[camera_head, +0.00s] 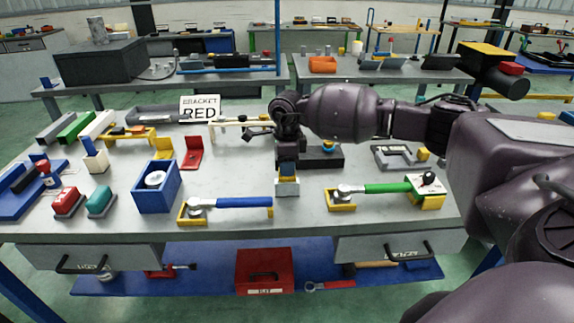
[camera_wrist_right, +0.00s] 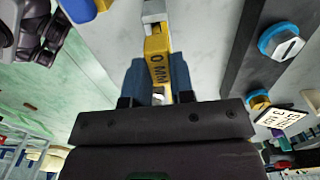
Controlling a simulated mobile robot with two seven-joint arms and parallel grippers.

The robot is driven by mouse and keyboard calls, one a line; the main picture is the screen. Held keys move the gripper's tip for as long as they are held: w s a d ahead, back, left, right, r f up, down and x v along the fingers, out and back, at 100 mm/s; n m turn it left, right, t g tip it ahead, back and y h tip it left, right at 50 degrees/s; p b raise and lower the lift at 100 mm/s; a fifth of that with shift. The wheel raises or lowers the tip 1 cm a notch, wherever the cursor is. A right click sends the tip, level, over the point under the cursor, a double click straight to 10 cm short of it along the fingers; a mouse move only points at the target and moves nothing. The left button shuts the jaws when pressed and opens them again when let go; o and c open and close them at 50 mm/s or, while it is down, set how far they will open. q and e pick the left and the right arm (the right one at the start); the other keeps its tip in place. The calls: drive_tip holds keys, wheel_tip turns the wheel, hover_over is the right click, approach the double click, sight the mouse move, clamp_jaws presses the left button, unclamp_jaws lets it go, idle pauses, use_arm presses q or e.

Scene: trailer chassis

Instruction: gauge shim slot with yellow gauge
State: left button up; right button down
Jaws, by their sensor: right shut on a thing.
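My right gripper (camera_head: 288,168) points down over the near middle of the bench, shut on the yellow gauge (camera_wrist_right: 157,62). In the right wrist view the gauge, with dark lettering ending in "MM", lies between the blue fingers (camera_wrist_right: 157,82). A light grey metal piece (camera_wrist_right: 153,12) shows at the gauge's far end. In the head view a small grey block (camera_head: 287,189) stands right below the gripper. I cannot tell whether the gauge is inside a slot there, as the fingers cover most of it. My left gripper is not in view.
A blue-handled wrench (camera_head: 240,202) on a yellow holder lies left of the block, and a green-handled one (camera_head: 385,188) right. A blue box (camera_head: 157,188) stands further left. A "BRACKET RED" sign (camera_head: 200,108) stands behind. A dark tray (camera_head: 322,157) sits behind the gripper.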

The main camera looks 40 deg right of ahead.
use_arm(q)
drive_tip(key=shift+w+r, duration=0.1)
use_arm(e)
drive_tip(key=shift+r, duration=0.15)
drive_tip(key=shift+r+p, duration=0.55)
drive_tip(key=shift+r, duration=0.65)
drive_tip(key=shift+r+p, duration=1)
drive_tip(key=shift+r, duration=1.7)
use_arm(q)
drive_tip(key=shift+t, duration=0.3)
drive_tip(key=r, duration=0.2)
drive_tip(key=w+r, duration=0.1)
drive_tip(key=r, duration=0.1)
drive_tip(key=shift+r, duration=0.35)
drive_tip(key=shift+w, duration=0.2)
use_arm(e)
drive_tip(key=shift+n, duration=0.3)
